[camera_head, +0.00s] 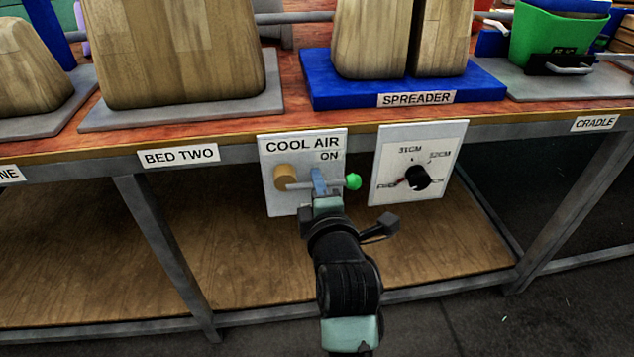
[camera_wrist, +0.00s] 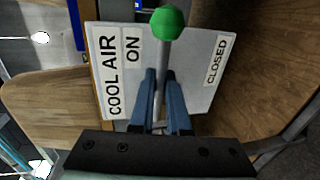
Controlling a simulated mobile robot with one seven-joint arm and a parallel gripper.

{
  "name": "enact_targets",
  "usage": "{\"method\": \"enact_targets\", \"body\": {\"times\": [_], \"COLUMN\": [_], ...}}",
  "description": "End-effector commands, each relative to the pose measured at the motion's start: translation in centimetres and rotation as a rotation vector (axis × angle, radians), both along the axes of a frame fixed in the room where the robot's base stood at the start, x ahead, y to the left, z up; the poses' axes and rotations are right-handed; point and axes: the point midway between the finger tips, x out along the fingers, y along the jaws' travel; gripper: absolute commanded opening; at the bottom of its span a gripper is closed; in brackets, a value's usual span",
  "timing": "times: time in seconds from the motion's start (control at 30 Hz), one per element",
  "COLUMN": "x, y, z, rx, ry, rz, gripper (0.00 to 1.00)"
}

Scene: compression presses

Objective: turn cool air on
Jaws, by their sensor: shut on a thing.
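The cool air panel (camera_head: 305,143) is a white plate on the front edge of the bench, marked COOL AIR and ON at its top. A brass hub (camera_head: 286,177) sits at its left side. A grey lever (camera_head: 337,183) runs from the hub to the right, roughly level, and ends in a green knob (camera_head: 353,181). My gripper (camera_head: 319,180) is at the lever between hub and knob. In the wrist view, its blue fingers (camera_wrist: 161,90) lie on both sides of the lever (camera_wrist: 160,62), shut on it. A CLOSED label (camera_wrist: 216,60) shows at the panel's lower side there.
A second white panel (camera_head: 447,142) with a black dial (camera_head: 418,177) stands close to the right. Wooden blocks (camera_head: 170,50), a blue base (camera_head: 330,88) and a green bin (camera_head: 555,38) are on the bench above. A wooden lower shelf (camera_head: 235,265) and a grey leg (camera_head: 165,245) lie below.

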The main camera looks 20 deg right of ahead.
Motion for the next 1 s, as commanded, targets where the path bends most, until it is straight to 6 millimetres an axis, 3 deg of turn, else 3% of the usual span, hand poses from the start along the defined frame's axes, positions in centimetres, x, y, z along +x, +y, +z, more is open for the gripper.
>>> {"method": "enact_targets", "body": {"times": [0.47, 0.5, 0.67, 1.0], "x": [-0.01, -0.01, 0.00, -0.25], "y": [-0.08, -0.08, -0.04, 0.08], "z": [0.21, 0.22, 0.19, 0.18], "rx": [-0.017, -0.016, -0.015, -0.012], "ry": [0.001, 0.000, 0.001, 0.002], "rz": [-0.002, -0.002, -0.001, -0.001], "gripper": [0.00, 0.18, 0.45, 0.45]}}
